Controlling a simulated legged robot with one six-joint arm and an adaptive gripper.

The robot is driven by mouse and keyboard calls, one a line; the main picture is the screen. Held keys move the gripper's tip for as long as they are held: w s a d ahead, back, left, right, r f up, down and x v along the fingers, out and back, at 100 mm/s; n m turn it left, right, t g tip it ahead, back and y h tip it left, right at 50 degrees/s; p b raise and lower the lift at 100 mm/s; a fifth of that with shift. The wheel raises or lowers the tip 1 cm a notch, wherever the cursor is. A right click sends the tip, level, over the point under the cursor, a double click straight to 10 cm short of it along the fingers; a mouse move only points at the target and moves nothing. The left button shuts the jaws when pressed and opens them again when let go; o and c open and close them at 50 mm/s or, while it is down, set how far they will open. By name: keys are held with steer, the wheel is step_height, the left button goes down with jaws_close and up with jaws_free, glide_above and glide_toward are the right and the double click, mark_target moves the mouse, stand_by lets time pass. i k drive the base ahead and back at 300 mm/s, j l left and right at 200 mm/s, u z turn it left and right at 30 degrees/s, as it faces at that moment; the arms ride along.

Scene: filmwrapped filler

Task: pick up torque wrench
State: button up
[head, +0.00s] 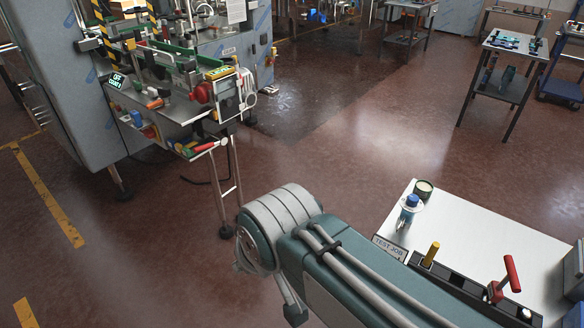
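I cannot make out a torque wrench for certain. A red T-shaped handle (509,275) stands up from a dark rack (458,282) on the white-topped table (490,235) at the lower right. A yellow handle (431,254) stands in the same rack, left of the red one. My arm crosses the bottom centre and hides part of the rack and the table's near edge. My gripper is not clearly in view, so its state and any hold do not show.
A bottle with a blue cap (411,202) and a round tin (424,190) stand at the table's far left corner. A machine with a cluttered work shelf (165,105) stands upper left. A small tool table (512,45) stands upper right. The middle floor is clear.

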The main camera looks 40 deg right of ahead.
mark_target(495, 291)
steer(key=z, duration=3.2)
steer(key=k+j+z, duration=0.3)
steer(key=k+j, duration=0.3)
steer(key=i+l+u, duration=0.65)
steer(key=i+l, duration=0.25)
steer(key=i+l+u, duration=0.35)
steer(key=l, duration=0.35)
